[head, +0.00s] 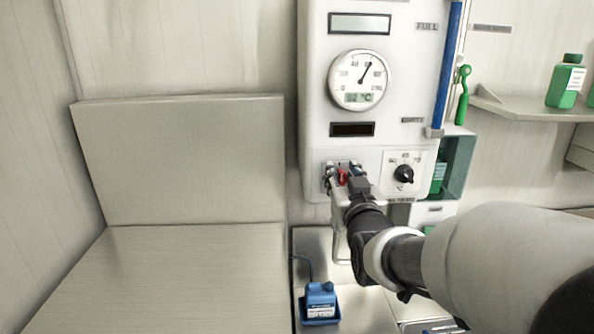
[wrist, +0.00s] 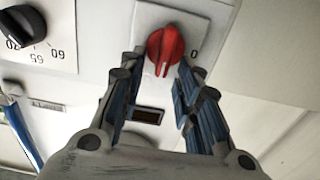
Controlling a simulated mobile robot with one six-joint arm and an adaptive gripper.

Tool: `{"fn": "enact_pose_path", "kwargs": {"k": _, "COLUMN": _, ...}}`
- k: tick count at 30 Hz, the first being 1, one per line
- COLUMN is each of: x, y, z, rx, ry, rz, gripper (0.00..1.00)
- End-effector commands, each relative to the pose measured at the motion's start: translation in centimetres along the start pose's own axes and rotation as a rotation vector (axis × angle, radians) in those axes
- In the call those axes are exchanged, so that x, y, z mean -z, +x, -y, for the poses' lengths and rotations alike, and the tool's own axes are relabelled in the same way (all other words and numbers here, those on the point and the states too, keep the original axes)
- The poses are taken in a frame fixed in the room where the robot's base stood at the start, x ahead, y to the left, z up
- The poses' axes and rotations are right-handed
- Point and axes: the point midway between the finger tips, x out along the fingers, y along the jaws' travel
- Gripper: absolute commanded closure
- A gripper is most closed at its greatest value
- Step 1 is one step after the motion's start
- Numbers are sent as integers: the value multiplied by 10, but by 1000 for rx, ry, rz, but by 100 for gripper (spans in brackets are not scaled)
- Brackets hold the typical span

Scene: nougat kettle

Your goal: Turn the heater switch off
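The heater switch is a red rotary knob (wrist: 165,45) on a pale plate, with a "0" mark at its right in the wrist view. Its white pointer line points to the bottom of that view, away from the "0". The red knob also shows in the head view (head: 343,177), low on the white control panel (head: 318,115). My gripper (wrist: 160,63) is open, with one finger on each side of the knob. Whether either fingertip touches it I cannot tell. In the head view my gripper (head: 344,180) partly hides the switch plate.
A black dial (head: 403,174) sits right of the switch. A round gauge (head: 360,80) and a dark display (head: 352,129) are above. A green-handled tool (head: 463,95) hangs at the panel's right. Left of the panel is a bare box surface (head: 180,160).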

Motion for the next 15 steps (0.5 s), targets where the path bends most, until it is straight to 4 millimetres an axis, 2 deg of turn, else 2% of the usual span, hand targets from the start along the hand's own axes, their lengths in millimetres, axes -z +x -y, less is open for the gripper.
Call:
{"fn": "enact_pose_path", "kwargs": {"k": 10, "x": 0, "y": 5, "z": 0, "rx": 0, "ry": 0, "rz": -1, "gripper": 69}}
{"fn": "enact_pose_path", "kwargs": {"k": 15, "x": 0, "y": 5, "z": 0, "rx": 0, "ry": 0, "rz": -1, "gripper": 79}}
